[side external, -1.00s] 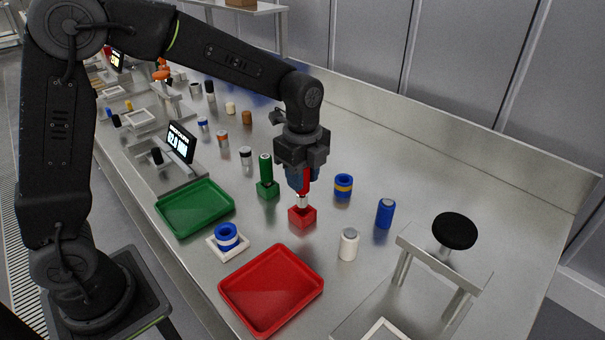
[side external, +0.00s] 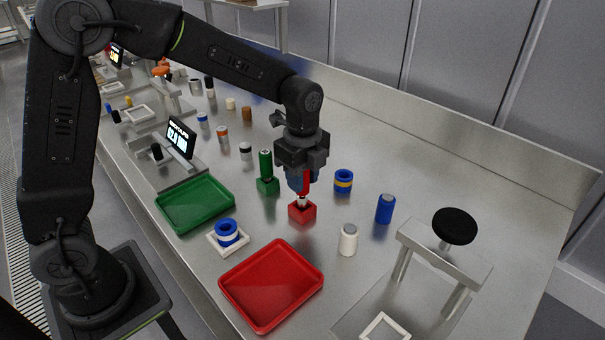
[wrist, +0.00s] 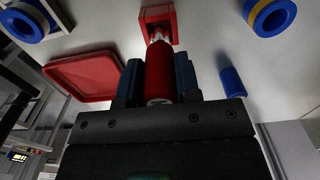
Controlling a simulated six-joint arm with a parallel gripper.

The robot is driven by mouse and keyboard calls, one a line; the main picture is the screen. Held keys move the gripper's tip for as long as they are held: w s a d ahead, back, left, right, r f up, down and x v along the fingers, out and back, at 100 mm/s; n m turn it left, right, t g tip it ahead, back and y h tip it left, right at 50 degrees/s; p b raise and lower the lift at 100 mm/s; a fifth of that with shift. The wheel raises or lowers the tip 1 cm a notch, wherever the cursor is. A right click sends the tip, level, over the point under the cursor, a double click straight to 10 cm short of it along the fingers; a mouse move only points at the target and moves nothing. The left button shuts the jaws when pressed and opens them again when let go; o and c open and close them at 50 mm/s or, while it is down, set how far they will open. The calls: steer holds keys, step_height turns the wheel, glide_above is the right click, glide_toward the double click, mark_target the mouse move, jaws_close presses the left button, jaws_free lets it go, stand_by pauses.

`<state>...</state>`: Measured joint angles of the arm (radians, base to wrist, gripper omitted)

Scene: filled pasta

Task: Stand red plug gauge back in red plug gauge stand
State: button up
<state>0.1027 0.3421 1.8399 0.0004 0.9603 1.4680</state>
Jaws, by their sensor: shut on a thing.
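The red plug gauge (wrist: 159,72) is upright between the blue fingers of my gripper (wrist: 158,78) in the wrist view. In the side view my gripper (side external: 301,180) is shut on the gauge and points down over the red plug gauge stand (side external: 302,212), a small red block. The gauge's metal lower end (side external: 301,202) is at the top of the stand. Whether its tip is inside the hole cannot be told. The stand also shows in the wrist view (wrist: 159,17), right at the gauge's end.
A green gauge in a green stand (side external: 267,186) is close on the left. A blue ring with a yellow band (side external: 343,183), a blue cylinder (side external: 385,209) and a white cylinder (side external: 348,240) are on the right. A red tray (side external: 270,287) and green tray (side external: 195,206) lie in front.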

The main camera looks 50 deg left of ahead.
steer(key=shift+f, duration=1.15)
stand_by(0.4)
steer(key=o, duration=1.1)
steer(key=shift+r, duration=0.1)
step_height(320, 180, up, 13)
steer(key=shift+f, duration=0.1)
steer(key=shift+r, duration=0.3)
steer(key=shift+s+a+r, duration=0.1)
steer(key=shift+s+r, duration=0.1)
steer(key=shift+r, duration=0.05)
steer(key=s+a+n+t, duration=0.1)
steer(key=s+n+t, duration=0.1)
steer(key=s+n, duration=0.4)
steer(key=s+a+n+t, duration=0.1)
steer(key=s+n, duration=0.5)
steer(key=s, duration=0.1)
steer(key=s+a+n+t, duration=0.2)
steer(key=s+n, duration=0.4)
steer(key=shift+s+f+t, duration=0.25)
steer(key=shift+s+t, duration=0.05)
steer(key=shift+s, duration=0.1)
